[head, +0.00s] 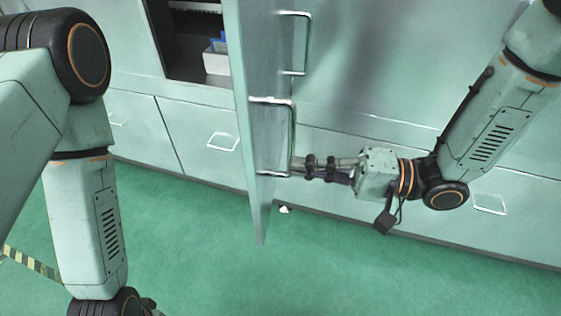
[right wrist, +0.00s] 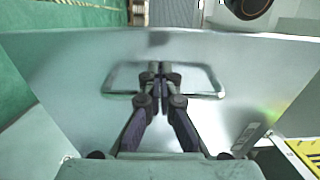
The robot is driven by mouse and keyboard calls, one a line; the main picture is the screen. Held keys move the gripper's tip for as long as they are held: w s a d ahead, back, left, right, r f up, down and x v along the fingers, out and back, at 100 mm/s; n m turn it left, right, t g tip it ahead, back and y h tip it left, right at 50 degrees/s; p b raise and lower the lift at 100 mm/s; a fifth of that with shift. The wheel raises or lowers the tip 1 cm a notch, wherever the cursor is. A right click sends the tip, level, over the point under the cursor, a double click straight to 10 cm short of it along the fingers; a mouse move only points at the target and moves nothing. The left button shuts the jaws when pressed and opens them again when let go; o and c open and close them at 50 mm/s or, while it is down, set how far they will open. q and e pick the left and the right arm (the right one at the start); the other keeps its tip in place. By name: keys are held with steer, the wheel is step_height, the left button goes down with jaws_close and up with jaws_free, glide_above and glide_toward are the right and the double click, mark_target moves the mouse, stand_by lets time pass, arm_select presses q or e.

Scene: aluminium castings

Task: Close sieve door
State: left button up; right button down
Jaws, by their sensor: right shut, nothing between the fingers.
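The sieve door (head: 262,212) is a grey-green metal panel standing open, swung out from the cabinet and seen nearly edge-on in the head view. It fills the middle of the right wrist view (right wrist: 65,85). A bar handle (head: 293,125) is on its face, also in the right wrist view (right wrist: 207,75). My right gripper (head: 297,168) comes from the right and points at the door face by the handle's lower end. In the right wrist view its fingers (right wrist: 159,72) are together in front of the handle. Contact is unclear. My left gripper is out of view.
Behind the door is an open cabinet bay (head: 190,45) with a white and blue box (head: 216,58). Closed drawers with handles (head: 222,142) line the lower front. The green floor (head: 200,250) is mostly clear, with a small white scrap (head: 284,209) and striped tape (head: 30,264).

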mark_target(260, 163)
steer(key=a, duration=0.4)
steer(key=shift+a+r, duration=0.1)
steer(key=shift+w+a, duration=0.1)
steer(key=shift+w, duration=0.3)
steer(key=shift+s+a, duration=0.1)
steer(key=shift+s, duration=0.15)
steer(key=shift+w, duration=0.1)
